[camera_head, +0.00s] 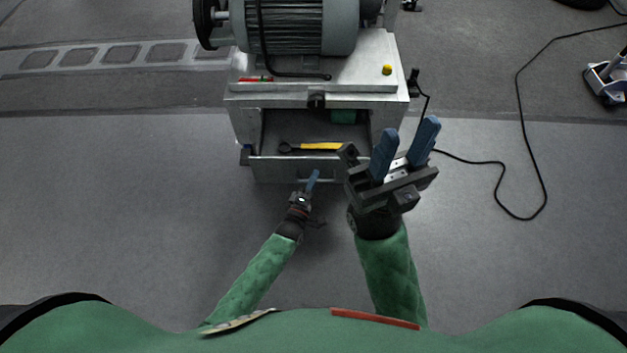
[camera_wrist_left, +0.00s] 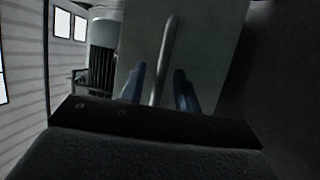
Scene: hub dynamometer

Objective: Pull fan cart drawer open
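The fan cart (camera_head: 340,88) stands ahead of me, with a grey drawer front (camera_head: 275,168) low on its near side. The space behind that front shows from above, holding a yellow-handled tool (camera_head: 320,146) and a green item (camera_head: 343,116). My left gripper (camera_head: 313,176) is at the drawer front's middle. In the left wrist view, the handle bar (camera_wrist_left: 168,45) runs between its two blue fingers (camera_wrist_left: 160,88), with visible gaps on either side. My right gripper (camera_head: 409,130) is open and empty, raised by the cart's right front corner, partly hiding the drawer's right end.
A large motor (camera_head: 295,25) sits on the cart top, with a yellow knob (camera_head: 387,70) near its right edge. A black cable (camera_head: 535,165) loops over the floor to the right. The floor left of the cart is clear.

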